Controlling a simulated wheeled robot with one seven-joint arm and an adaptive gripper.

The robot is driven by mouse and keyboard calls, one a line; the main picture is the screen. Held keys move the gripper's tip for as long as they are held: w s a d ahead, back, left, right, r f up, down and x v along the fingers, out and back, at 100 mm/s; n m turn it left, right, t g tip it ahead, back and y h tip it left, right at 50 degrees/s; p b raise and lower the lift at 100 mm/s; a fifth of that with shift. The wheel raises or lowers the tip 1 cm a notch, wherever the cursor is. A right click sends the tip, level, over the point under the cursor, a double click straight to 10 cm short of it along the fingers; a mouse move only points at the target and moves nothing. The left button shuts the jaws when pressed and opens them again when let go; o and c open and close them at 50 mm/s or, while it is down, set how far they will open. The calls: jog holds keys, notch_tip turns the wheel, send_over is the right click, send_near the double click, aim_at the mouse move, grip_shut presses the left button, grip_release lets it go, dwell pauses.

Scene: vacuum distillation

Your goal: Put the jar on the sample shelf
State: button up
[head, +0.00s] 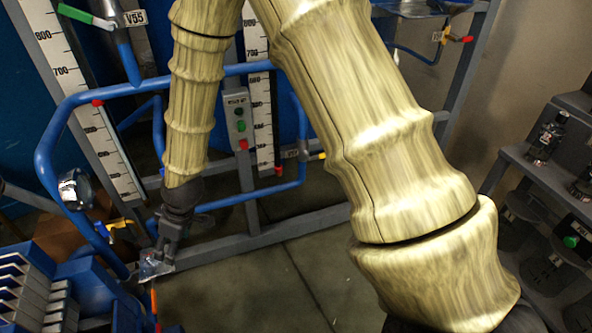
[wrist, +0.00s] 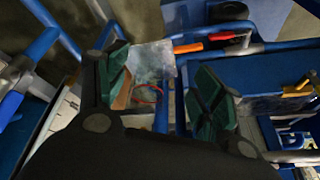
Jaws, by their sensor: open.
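My gripper (head: 160,255) hangs low at the left in the head view, pointing down beside the blue pipe frame. A clear, glassy thing, likely the jar (head: 150,268), shows right at its fingertips. In the wrist view my gripper (wrist: 164,82) is open, with dark green pads on both fingers. The clear jar (wrist: 150,60) lies between and beyond the pads, closer to the left one; I cannot tell whether they touch. A dark grey tiered shelf (head: 535,172), possibly the sample shelf, stands at the far right, far from my gripper.
Dark glass bottles (head: 548,138) stand on the shelf. Blue pipes (head: 95,90) and a grey frame (head: 262,238) stand close behind my gripper. A blue rack with grey slots (head: 38,295) is at lower left. An orange handle (wrist: 188,48) lies near the jar. The middle floor (head: 270,295) is clear.

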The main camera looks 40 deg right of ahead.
jog(key=s+d+f+m+g+h, duration=0.1)
jog(key=s+d+f+m, duration=0.2)
jog(key=s+d+f, duration=0.2)
jog(key=s+d+f+m+g+h, duration=0.1)
jog(key=s+d+f+m, duration=0.2)
jog(key=s+d+f, duration=0.3)
jog(key=s+d+f+m+h, duration=0.1)
jog(key=s+d+f, duration=0.4)
jog(key=s+f, duration=0.7)
jog(key=s+m, duration=0.1)
jog(key=s, duration=0.8)
jog(key=shift+s+d+f+m+g, duration=0.35)
jog(key=shift+d+m+g, duration=0.05)
